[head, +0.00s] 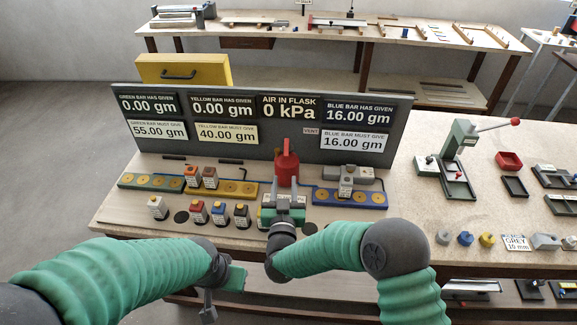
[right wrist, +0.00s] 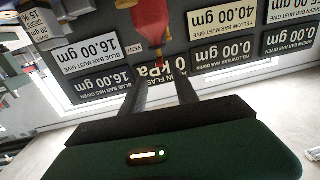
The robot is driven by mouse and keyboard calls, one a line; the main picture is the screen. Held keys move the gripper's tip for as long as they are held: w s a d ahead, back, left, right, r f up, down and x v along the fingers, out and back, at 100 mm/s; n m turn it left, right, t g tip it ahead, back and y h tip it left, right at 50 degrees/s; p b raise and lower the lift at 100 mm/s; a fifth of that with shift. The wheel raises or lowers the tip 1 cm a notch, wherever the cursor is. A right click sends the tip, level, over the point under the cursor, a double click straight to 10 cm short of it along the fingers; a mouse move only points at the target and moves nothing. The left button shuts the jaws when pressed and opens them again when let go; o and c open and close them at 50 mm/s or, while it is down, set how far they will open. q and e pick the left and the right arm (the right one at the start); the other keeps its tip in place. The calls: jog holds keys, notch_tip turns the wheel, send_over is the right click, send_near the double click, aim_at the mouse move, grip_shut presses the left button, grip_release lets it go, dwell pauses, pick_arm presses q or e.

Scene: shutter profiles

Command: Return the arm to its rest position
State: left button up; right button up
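My right arm reaches in from the right over the bench, bent at the elbow. Its green gripper (head: 284,198) is in front of the red flask (head: 287,165) near the middle of the bench. In the right wrist view, which is upside down, the two dark fingers (right wrist: 158,80) stand apart with nothing seen held between them. The red flask (right wrist: 152,22) shows beyond their tips; whether they touch it I cannot tell. My left arm comes in from the left, with its gripper (head: 222,290) low at the bench's front edge, seen from behind, its fingers unclear.
A grey panel (head: 225,155) with readouts stands behind the flask. Small labelled bottles (head: 157,208) stand around the gripper, with a green bar (head: 150,181), a yellow bar (head: 240,188) and a blue bar (head: 350,199). A lever press (head: 456,165) stands to the right.

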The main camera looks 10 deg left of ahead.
jog(key=s+d+f+n+g, duration=0.15)
jog(key=s+d+g, duration=0.25)
jog(key=d, duration=0.4)
jog(key=s+d+f+g, duration=0.2)
jog(key=s+d+g, duration=0.2)
jog(key=d, duration=0.4)
jog(key=s+d+f+m+g+h, duration=0.1)
jog(key=s+d+g, duration=0.2)
jog(key=s+d, duration=0.4)
jog(key=s+d+m+g+h, duration=0.1)
jog(key=s+d+g, duration=0.3)
jog(key=s+d, duration=0.4)
jog(key=s+m, duration=0.1)
jog(key=s, duration=0.4)
jog(key=shift+s+f+h, duration=0.25)
jog(key=shift+f+h, duration=0.15)
jog(key=shift+d, duration=0.3)
jog(key=shift+a, duration=0.2)
jog(key=shift+d, duration=0.1)
